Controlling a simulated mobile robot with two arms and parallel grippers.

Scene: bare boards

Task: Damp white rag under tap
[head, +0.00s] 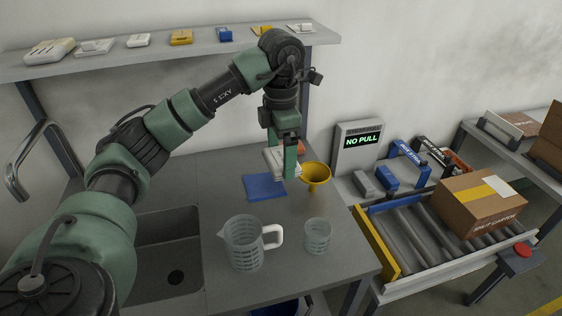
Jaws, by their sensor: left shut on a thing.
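My left gripper (284,157) points down and is shut on a folded white rag (273,163). It holds the rag above the counter, by the blue cloth (264,187) and the yellow funnel (316,177). The tap (35,148) is a curved metal spout at the far left. A grey sink (168,258) with a dark drain is set in the counter; my left arm covers part of it. My right gripper is not in view.
A clear measuring jug (246,244) and a clear beaker (317,237) stand at the counter's front. A shelf (170,54) with small items runs above. A roller conveyor (430,245) with a cardboard box (481,203) is at right.

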